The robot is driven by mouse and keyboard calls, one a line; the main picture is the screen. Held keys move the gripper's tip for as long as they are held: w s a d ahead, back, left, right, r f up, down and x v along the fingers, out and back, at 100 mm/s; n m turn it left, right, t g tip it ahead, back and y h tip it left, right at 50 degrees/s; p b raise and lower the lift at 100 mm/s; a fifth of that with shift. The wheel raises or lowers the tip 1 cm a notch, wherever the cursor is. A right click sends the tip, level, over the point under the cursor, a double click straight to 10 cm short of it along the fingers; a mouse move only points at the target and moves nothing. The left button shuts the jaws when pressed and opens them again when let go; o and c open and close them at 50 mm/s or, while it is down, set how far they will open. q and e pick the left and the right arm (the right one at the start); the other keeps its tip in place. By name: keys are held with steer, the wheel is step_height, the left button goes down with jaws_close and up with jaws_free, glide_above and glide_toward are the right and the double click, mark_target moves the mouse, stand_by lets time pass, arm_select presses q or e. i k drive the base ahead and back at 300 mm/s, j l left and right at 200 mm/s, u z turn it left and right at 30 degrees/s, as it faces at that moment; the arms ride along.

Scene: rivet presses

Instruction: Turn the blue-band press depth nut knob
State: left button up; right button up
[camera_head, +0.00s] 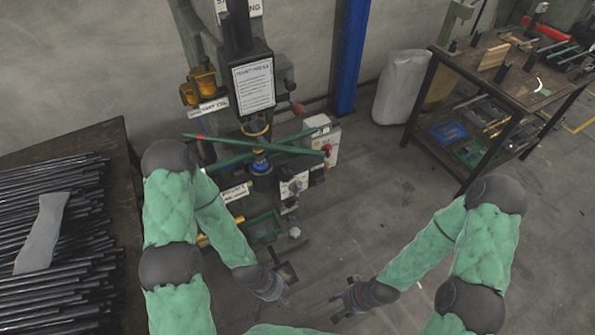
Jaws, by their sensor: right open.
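The rivet press (243,60) stands against the wall at the upper middle, with a white notice on its dark head. A small blue band (262,166) shows on a dark round part low on the press, below crossed green bars. I cannot tell which part is the depth nut knob. My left gripper (285,277) is below and in front of the press, apart from it; its fingers are small and blend with dark parts behind. My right gripper (339,299) is open and empty over the floor, to the right of the left one.
Crossed green bars (290,145) span the press front. A white box (322,142) is at its right side. A table of dark rods (60,250) is at left; a tool bench (500,75) is at upper right. The floor between is mostly clear.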

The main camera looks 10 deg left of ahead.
mark_target(296, 187)
steer(key=j+u, duration=0.1)
steer(key=u, duration=0.3)
steer(key=j+u, duration=0.1)
steer(key=u, duration=0.3)
steer(key=i+u, duration=0.1)
steer(key=u, duration=0.3)
steer(key=k+l+z, duration=0.1)
steer(key=l+z, duration=0.15)
steer(key=l, duration=0.2)
steer(key=l+z, duration=0.25)
steer(key=l, duration=0.15)
